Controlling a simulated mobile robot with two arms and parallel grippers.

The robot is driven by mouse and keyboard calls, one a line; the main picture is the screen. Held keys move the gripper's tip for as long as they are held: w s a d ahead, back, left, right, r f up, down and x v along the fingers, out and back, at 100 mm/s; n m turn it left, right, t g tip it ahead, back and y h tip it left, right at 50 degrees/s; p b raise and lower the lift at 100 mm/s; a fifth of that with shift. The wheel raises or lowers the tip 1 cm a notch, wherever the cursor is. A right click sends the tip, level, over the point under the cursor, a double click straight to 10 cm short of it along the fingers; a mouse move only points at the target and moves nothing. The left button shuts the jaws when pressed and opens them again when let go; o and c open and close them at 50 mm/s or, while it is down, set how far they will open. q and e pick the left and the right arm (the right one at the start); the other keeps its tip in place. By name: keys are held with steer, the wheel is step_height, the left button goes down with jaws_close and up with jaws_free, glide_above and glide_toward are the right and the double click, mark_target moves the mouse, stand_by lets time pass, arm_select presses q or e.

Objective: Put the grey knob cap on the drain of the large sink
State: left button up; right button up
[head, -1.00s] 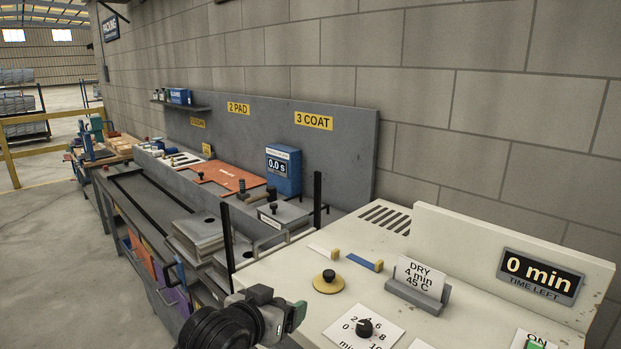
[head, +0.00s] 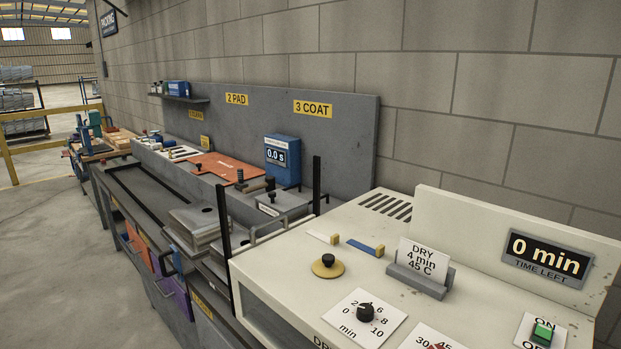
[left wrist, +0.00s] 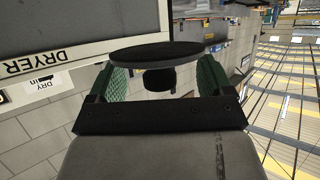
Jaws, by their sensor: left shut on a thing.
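In the left wrist view, my left gripper (left wrist: 160,75) has its green fingers on either side of a dark, flat round cap (left wrist: 156,54) with a short black knob. It is shut on this cap; the disc lies just beyond the fingertips. The cap looks dark grey to black here. In the head view neither gripper shows. I cannot make out the large sink or its drain in either view.
A cream dryer top (head: 300,285) fills the front right of the head view. On it are a yellow disc with a black knob (head: 327,266), a DRY sign (head: 419,260) and a dial (head: 365,312). A grey bench runs back left; the floor (head: 50,270) is clear.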

arm_select(q)
steer(key=s+f, duration=0.1)
steer(key=s, duration=0.5)
steer(key=shift+f, duration=0.3)
steer(key=shift+w, duration=0.1)
